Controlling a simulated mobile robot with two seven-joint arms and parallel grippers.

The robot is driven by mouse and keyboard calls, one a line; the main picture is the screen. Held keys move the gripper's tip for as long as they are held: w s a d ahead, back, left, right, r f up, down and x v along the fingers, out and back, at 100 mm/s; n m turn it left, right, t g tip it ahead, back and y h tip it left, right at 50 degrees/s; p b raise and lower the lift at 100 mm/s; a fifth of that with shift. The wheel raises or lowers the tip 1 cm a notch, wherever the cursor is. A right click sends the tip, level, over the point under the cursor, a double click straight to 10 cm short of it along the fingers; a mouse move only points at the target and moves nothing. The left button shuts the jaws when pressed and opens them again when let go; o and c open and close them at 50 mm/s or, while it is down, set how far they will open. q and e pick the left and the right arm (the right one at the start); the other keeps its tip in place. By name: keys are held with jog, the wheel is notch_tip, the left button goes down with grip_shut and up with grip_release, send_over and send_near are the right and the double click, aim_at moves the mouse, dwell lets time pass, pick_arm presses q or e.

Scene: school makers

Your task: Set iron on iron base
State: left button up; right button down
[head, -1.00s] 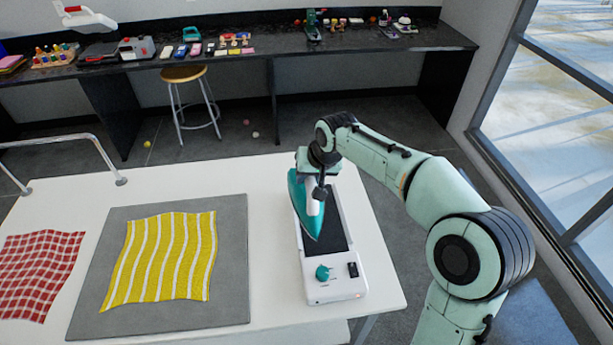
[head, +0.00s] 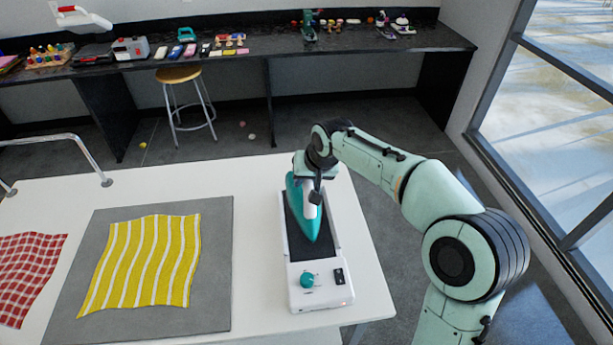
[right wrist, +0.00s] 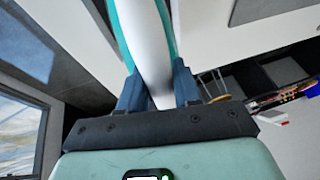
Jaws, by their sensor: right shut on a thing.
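The teal and white iron (head: 303,215) is over the dark top of the white iron base (head: 321,292) at the right side of the white table. It lies along the base, and its tip points toward the base's teal knob. I cannot tell whether its sole touches the base. My right gripper (head: 314,182) is shut on the iron's white handle. In the right wrist view the fingers (right wrist: 158,92) are on both sides of the handle (right wrist: 150,50). My left gripper is not in view.
A grey mat (head: 215,290) with a yellow striped cloth (head: 145,262) lies left of the base, and a red checked cloth (head: 28,272) lies farther left. A metal rail (head: 85,150) stands at the table's far left edge. A stool (head: 180,95) stands beyond.

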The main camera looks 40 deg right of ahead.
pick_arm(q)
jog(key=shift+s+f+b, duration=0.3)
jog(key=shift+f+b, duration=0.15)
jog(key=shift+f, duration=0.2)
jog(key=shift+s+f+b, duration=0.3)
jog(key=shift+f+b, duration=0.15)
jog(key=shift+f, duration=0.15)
pick_arm(e)
jog(key=shift+f, duration=1.5)
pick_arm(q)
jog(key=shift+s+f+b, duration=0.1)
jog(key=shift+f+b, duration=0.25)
pick_arm(e)
jog(key=shift+f, duration=0.55)
jog(key=c, duration=1.1)
grip_release()
jog(key=shift+f, duration=0.15)
jog(key=shift+p+v, duration=0.8)
jog(key=shift+v, duration=1.15)
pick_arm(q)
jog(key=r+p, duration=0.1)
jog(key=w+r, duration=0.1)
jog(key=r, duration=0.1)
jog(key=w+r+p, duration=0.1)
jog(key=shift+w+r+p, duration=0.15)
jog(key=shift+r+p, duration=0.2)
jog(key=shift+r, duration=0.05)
pick_arm(e)
jog(key=v, duration=0.7)
jog(key=shift+s, duration=0.1)
